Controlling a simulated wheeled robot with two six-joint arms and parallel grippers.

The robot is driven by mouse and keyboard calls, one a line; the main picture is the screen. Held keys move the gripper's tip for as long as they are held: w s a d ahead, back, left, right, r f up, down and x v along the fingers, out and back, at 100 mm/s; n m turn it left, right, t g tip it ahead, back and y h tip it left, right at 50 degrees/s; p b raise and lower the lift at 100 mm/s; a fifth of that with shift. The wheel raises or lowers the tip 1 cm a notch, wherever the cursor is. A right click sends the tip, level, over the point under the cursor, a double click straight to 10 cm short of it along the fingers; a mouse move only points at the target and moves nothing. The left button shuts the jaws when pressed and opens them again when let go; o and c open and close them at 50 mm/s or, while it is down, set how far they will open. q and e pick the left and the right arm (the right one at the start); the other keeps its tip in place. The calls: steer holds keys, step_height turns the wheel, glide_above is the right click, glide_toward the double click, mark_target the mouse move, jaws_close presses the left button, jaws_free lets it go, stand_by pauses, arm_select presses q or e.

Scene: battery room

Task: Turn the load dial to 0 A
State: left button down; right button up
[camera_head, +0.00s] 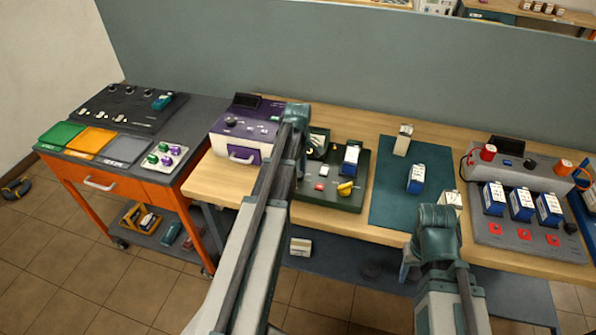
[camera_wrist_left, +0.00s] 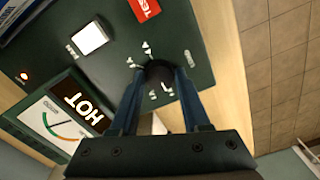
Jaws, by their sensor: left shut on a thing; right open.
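The load dial (camera_wrist_left: 158,75) is a small dark round knob on the dark green tester panel (camera_wrist_left: 190,45), with white marks around it. In the left wrist view my left gripper (camera_wrist_left: 155,80) has its two blue fingers closed on the knob's sides. In the head view the left arm hides the dial; the tester (camera_head: 312,203) shows beside it. A HOT sign (camera_wrist_left: 84,106) and a meter (camera_wrist_left: 55,125) with a needle over a coloured scale are on the tester. The dial's pointer is not clear. My right gripper (camera_head: 438,228) is above the table's front edge, its fingertips hidden.
A battery (camera_head: 350,158) and a yellow part (camera_head: 345,188) are on the tester. A purple unit (camera_head: 232,138) stands left of it. A teal mat (camera_head: 390,205) with a battery (camera_head: 415,179) lies right. A grey charger (camera_head: 520,235) holds several batteries. An orange cart (camera_head: 150,190) is at left.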

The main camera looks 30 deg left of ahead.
mark_target(299, 174)
arm_select(q)
steer(key=shift+c, duration=1.8)
jaws_free()
steer(key=shift+r, duration=0.1)
step_height(299, 174, up, 14)
steer(key=p, duration=1.3)
steer(key=shift+p, duration=0.4)
steer(key=shift+d+f, duration=0.1)
steer(key=shift+f, duration=0.15)
steer(key=s+d+f+m+b, duration=0.2)
steer(key=s+d+m, duration=0.3)
steer(key=d, duration=0.5)
steer(key=s+d+f+m+b, duration=0.2)
steer(key=s+d+m+b, duration=0.1)
steer(key=s+d+m, duration=0.3)
steer(key=s+d+f+m+y+b, duration=0.1)
steer(key=s+d+m, duration=0.5)
steer(key=d, duration=0.8)
step_height(299, 174, down, 2)
steer(key=m+b, duration=0.1)
steer(key=m, duration=0.2)
steer(key=shift+s+d, duration=0.15)
steer(key=shift+s, duration=0.1)
